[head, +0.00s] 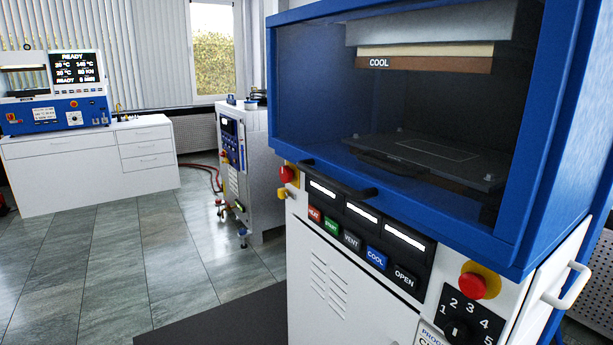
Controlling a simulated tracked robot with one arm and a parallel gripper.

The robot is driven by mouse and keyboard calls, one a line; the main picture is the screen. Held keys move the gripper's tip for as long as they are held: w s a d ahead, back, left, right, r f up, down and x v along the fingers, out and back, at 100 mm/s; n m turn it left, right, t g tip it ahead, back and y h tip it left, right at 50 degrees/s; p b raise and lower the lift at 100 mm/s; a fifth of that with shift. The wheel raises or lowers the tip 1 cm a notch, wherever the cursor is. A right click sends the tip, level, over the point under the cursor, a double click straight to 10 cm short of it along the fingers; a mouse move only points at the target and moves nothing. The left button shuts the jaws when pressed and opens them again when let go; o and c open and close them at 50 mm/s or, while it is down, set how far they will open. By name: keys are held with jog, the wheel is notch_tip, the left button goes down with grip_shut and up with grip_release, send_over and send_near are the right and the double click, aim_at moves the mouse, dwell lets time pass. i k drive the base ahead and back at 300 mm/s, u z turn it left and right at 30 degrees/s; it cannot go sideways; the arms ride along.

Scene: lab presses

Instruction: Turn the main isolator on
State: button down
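A blue and white lab press (400,20) fills the right half of the head view. On its left side edge sits a red and yellow control (288,173), seen edge-on, which may be the main isolator; its setting cannot be read. A small yellow part (282,193) sits just below it. On the front panel is a red mushroom button on a yellow ring (478,285). Beside it is a black rotary knob (457,331) with numbers 1 to 5, partly cut off. My gripper is not in view.
A row of labelled buttons (375,257) and a black handle (338,178) are on the press front. A grey cabinet machine (254,165) stands behind it. A smaller press (55,85) with a lit READY screen sits on a white bench (60,185). Tiled floor (120,270) lies open at left.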

aim_at(286, 174)
jog(key=z, duration=0.1)
jog(key=i, duration=1)
jog(key=u, duration=0.1)
